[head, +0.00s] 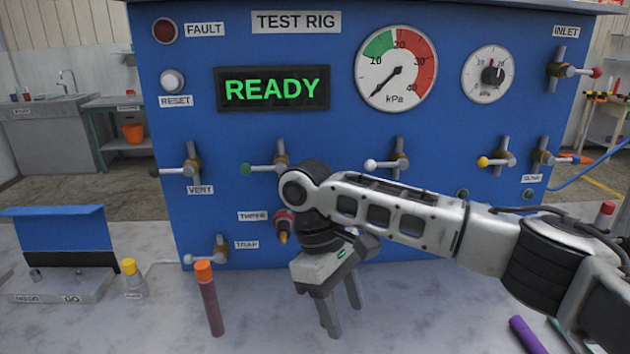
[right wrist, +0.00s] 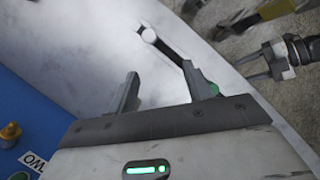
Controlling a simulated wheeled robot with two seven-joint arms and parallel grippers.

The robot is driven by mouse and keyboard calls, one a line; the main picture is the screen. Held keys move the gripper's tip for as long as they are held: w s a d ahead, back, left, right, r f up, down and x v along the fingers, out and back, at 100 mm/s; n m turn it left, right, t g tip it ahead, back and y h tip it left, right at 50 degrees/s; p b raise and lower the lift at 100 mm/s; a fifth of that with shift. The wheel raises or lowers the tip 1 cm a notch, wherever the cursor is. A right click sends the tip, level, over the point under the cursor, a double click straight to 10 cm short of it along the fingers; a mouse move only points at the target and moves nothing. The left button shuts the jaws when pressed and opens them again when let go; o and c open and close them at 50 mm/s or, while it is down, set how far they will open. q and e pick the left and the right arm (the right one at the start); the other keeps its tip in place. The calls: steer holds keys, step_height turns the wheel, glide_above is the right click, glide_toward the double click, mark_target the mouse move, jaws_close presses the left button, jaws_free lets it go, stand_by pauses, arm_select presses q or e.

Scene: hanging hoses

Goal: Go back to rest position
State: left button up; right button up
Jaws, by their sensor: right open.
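My right gripper (head: 343,318) hangs in front of the lower middle of the blue test rig (head: 330,135), fingers pointing down. Its two fingers stand apart, with nothing between them in the head view. In the right wrist view the right gripper (right wrist: 160,72) has spread fingers over the pale tabletop. My left gripper is absent from the head view. In the right wrist view, a small two-pronged grey part (right wrist: 270,62) beyond the table edge looks like it; its jaw state is unclear.
An orange-capped tube (head: 208,300) stands left of my right gripper. A yellow-capped bottle (head: 132,280) and a grey tray (head: 60,286) are farther left. A purple object (head: 527,335) lies at lower right.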

steer(key=s+a+f+y, duration=0.2)
steer(key=s+f, duration=0.2)
steer(key=s+a+f+t+y, duration=0.1)
steer(key=s+a+f+y, duration=0.2)
steer(key=s+f, duration=0.1)
steer(key=s+a+f+y, duration=0.2)
steer(key=s+a+f, duration=0.1)
steer(key=s+f, duration=0.1)
steer(key=shift+a, duration=0.15)
steer(key=s+d+f+m+t+h, duration=0.25)
steer(key=s+d+m, duration=0.2)
steer(key=d, duration=0.65)
steer(key=s+d+f+m+t+h, duration=0.1)
steer(key=s+d+f+m+t, duration=0.25)
steer(key=d, duration=0.75)
steer(key=w+a+f+t+y, duration=0.2)
steer(key=w+a+f+t, duration=0.2)
steer(key=f, duration=0.3)
steer(key=shift+f+t, duration=0.35)
steer(key=shift+t, duration=0.55)
